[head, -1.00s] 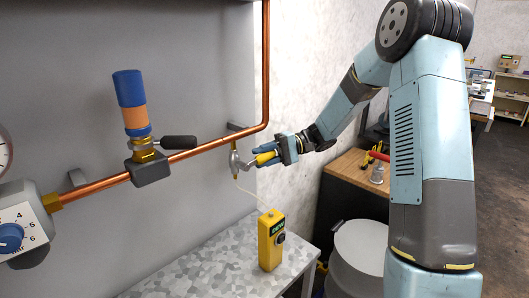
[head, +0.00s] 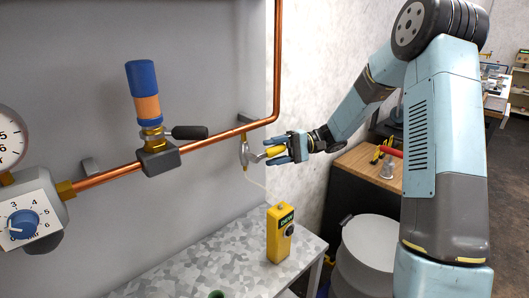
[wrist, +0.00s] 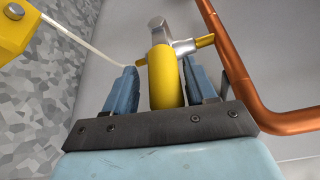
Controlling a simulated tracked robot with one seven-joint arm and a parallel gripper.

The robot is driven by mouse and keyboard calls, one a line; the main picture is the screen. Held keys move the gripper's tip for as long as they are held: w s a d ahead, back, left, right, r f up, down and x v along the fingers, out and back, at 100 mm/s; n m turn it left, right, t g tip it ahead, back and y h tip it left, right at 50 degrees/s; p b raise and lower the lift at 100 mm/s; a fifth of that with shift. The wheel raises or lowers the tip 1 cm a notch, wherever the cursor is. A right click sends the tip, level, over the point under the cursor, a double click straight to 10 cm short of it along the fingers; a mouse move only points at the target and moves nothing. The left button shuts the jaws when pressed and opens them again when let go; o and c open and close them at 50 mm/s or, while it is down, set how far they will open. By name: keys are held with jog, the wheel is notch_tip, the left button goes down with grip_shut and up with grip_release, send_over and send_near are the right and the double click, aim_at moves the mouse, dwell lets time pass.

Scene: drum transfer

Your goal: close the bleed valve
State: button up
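A small silver valve (head: 245,153) hangs under the copper pipe near the bend; I take it for the bleed valve. Its yellow handle (head: 275,151) points right, towards my gripper (head: 284,152). In the wrist view the yellow handle (wrist: 165,80) lies between the two blue fingers of my gripper (wrist: 161,88), in front of the silver body (wrist: 172,40). A narrow gap shows at the left finger; the right finger is close beside the handle, and contact cannot be told. The fingers stand apart, around the handle.
The copper pipe (head: 220,136) runs along the wall and bends upward right of the valve. A thin hose joins the valve to a yellow DEW meter (head: 280,235) on the bench (head: 225,262). A black-levered fitting with a blue and orange cylinder (head: 145,98) is left. A grey drum (head: 368,245) stands right.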

jog(key=shift+r, duration=0.1)
jog(key=f+v, duration=0.1)
jog(key=v, duration=1.2)
jog(key=shift+d+r, duration=0.35)
jog(key=shift+w, duration=0.15)
jog(key=s+a+r+t+h, duration=0.1)
jog(key=s+r+h, duration=0.2)
jog(key=s+h, duration=0.35)
jog(key=s+a+r+t+h, duration=0.1)
jog(key=s+a+r+h, duration=0.15)
jog(key=s, duration=0.65)
jog(key=s+d+r+t+h, duration=0.2)
jog(key=s+d+t+h, duration=0.1)
jog(key=s, duration=0.5)
jog(key=s+d+r+m+t+h, duration=0.1)
jog(key=s+d+r+t+h, duration=0.2)
jog(key=s, duration=0.6)
jog(key=shift+s+d+r+m+t+h, duration=0.25)
jog(key=shift+d+t+h, duration=0.35)
jog(key=shift+d+t, duration=0.8)
jog(key=shift+w+a+f, duration=0.1)
jog(key=shift+a, duration=0.1)
